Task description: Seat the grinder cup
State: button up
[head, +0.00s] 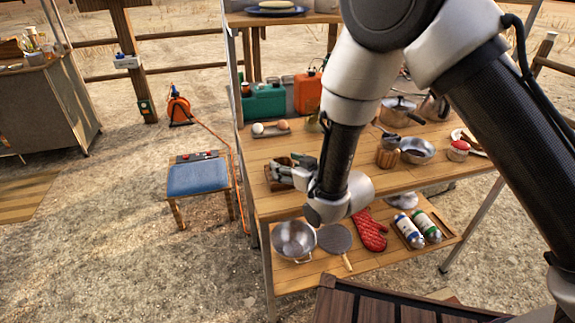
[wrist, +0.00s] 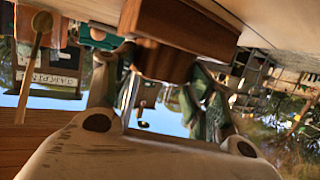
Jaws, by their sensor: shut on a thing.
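My gripper (head: 294,173) is at the left part of the wooden tabletop (head: 345,178), shut on a brown wooden piece (wrist: 165,42). In the wrist view its two fingers lie on either side of this boxy piece. In the head view the brown piece (head: 279,164) shows only in part beside the fingers. I cannot tell from its shape whether it is the grinder cup or the grinder body. A brown wooden cylinder (head: 387,158) with a dark handle above it stands on the table to the right; I cannot tell whether it belongs to the grinder.
A metal bowl (head: 417,150) and a pot (head: 396,112) stand on the table's right. A tray with eggs (head: 270,129) lies behind my gripper. The lower shelf holds a pan (head: 294,239), a red mitt (head: 370,232) and bottles (head: 409,230). My arm hides part of the tabletop.

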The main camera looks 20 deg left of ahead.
jog(key=o, duration=1.1)
jog(key=shift+o, duration=0.2)
jog(key=v, duration=0.7)
jog(key=shift+s+d, duration=0.15)
